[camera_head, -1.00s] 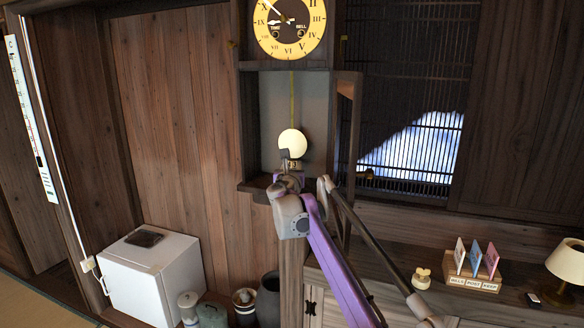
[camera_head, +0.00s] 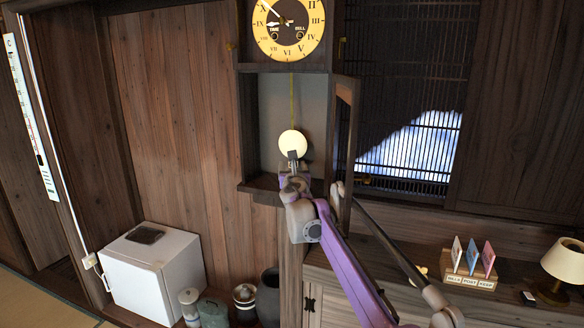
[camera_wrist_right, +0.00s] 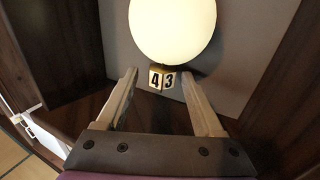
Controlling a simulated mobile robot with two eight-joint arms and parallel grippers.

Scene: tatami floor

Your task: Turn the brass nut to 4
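The brass nut (camera_wrist_right: 162,78) hangs just under the pale round pendulum bob (camera_wrist_right: 172,25) in the right wrist view. Two of its faces show, with 4 on the left and 3 on the right. My right gripper (camera_wrist_right: 160,77) is open, with one finger on each side of the nut and a visible gap to both. In the head view the bob (camera_head: 292,143) hangs in the open clock case, and my right gripper (camera_head: 293,157) is in front of its lower edge, hiding the nut. My left gripper is not in view.
The clock case's door (camera_head: 343,150) stands open on the right, close to my right arm. The case's bottom ledge (camera_head: 258,190) lies below the gripper. A card holder (camera_head: 468,278) and lamp (camera_head: 566,262) stand on the cabinet, with a white box (camera_head: 150,275) on the floor.

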